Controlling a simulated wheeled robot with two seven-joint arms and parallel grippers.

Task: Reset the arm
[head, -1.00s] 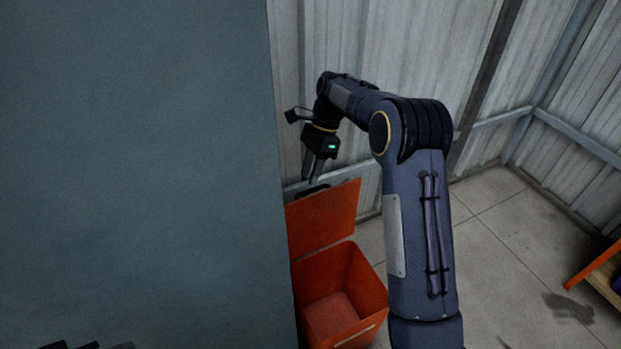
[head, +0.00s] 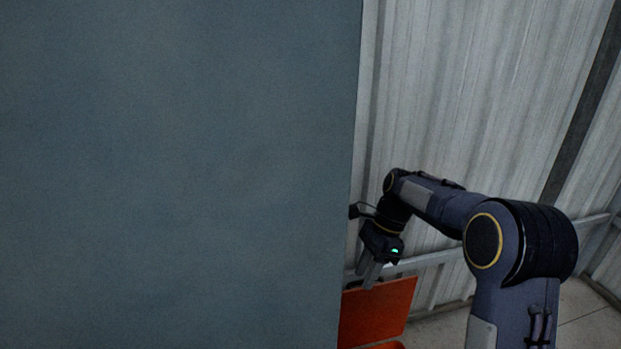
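My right gripper (head: 370,275) hangs at the end of my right arm, right of centre in the head view. Its fingers point down, just above the upright orange lid (head: 378,312) of a bin. The fingers are small and dark, so I cannot tell whether they are open or shut, or whether they touch the lid. No held object shows at them. My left gripper is not in view.
A large flat blue-grey surface (head: 170,170) fills the left and middle of the view, close to me. A corrugated metal wall (head: 480,90) with a horizontal rail stands behind my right arm. A little bare floor (head: 590,315) shows at the lower right.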

